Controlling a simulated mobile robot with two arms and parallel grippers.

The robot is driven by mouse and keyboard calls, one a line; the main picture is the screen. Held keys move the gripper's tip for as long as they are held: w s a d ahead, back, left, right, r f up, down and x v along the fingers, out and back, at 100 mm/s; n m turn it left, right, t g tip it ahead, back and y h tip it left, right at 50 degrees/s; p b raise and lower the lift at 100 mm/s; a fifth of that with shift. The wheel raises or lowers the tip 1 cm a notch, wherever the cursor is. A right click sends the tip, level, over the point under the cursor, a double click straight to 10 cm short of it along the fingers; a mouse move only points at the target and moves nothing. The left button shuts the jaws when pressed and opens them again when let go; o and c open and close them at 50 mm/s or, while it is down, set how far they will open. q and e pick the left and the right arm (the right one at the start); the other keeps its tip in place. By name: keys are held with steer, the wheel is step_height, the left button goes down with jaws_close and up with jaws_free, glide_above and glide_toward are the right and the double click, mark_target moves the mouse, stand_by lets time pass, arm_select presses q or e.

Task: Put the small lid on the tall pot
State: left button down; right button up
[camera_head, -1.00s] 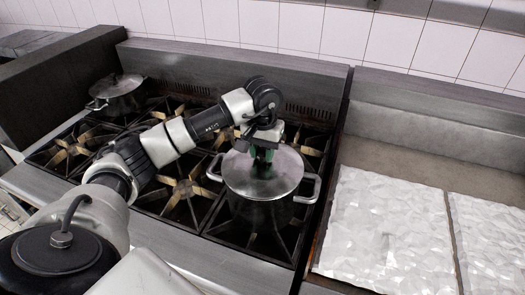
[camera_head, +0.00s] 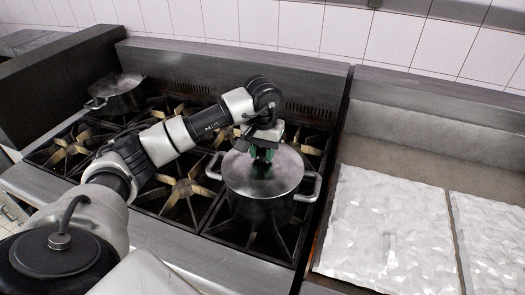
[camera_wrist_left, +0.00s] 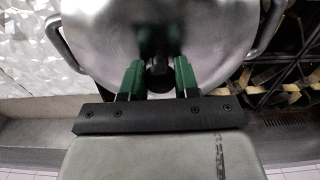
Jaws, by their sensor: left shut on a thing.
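A steel pot (camera_head: 258,212) with two side handles stands on the front right of the stove, and I take it for the tall pot. A round grey metal lid (camera_head: 283,178) covers its top; it appears to rest on the rim, but I cannot tell whether there is a small gap. My left gripper (camera_head: 263,155) is above the lid's middle, shut on its dark knob. In the left wrist view the green fingers (camera_wrist_left: 158,78) stand on both sides of the black knob, with the lid (camera_wrist_left: 110,40) beneath. My right gripper is not in view.
Another, smaller-looking pot (camera_head: 122,100) stands at the back left of the stove, its top blurred by haze. The black grates (camera_head: 182,192) around the front pot are mostly bare. A counter with pale, rough panels (camera_head: 385,230) lies to the right.

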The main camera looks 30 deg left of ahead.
arm_select(q)
steer(key=shift+c, duration=1.3)
jaws_free()
steer(key=shift+r, duration=0.1)
steer(key=shift+r+p, duration=2)
steer(key=shift+r, duration=1.95)
